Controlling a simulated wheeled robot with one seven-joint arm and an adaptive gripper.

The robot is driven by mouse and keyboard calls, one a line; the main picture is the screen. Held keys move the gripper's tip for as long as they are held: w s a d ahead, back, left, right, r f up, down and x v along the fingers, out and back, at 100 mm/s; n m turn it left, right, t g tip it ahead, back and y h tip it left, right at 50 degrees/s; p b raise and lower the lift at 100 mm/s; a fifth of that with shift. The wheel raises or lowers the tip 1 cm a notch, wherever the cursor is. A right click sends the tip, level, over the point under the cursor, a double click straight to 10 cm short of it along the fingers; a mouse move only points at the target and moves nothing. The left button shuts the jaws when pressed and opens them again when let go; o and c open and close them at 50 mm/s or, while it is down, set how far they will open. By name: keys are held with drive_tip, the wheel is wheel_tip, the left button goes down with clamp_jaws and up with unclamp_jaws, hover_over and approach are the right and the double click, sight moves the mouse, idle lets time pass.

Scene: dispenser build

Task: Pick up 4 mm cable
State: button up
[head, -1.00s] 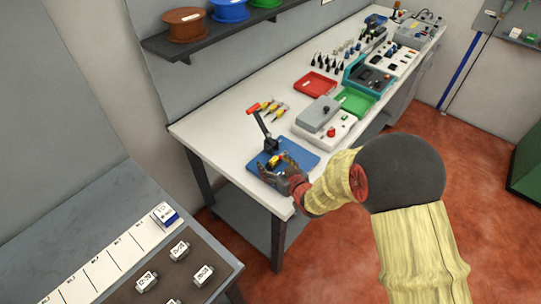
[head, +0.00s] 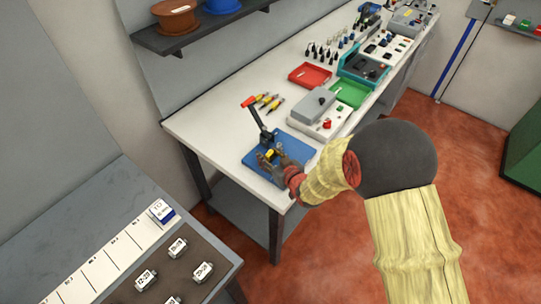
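My gripper (head: 271,160) is over the blue base plate (head: 293,148) of the red-handled lever press (head: 259,118), at the near end of the white bench. A small yellow part (head: 269,154) shows at the fingertips. I cannot tell whether the fingers touch it or are closed on it. Several yellow-and-dark pieces (head: 270,102) lie on the bench behind the press. An orange-brown spool (head: 175,18) and a blue spool (head: 223,5) stand on the wall shelf. I cannot tell which thing is the 4 mm cable.
A red tray (head: 310,75), a grey box (head: 313,102) and a green tray (head: 352,93) stand farther along the white bench (head: 215,120). A grey table (head: 70,220) with labelled blocks is at the lower left. Red floor is open at the right.

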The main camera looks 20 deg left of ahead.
drive_tip(key=shift+s+f, duration=0.15)
drive_tip(key=shift+f, duration=0.05)
clamp_jaws()
drive_tip(key=shift+r, duration=0.15)
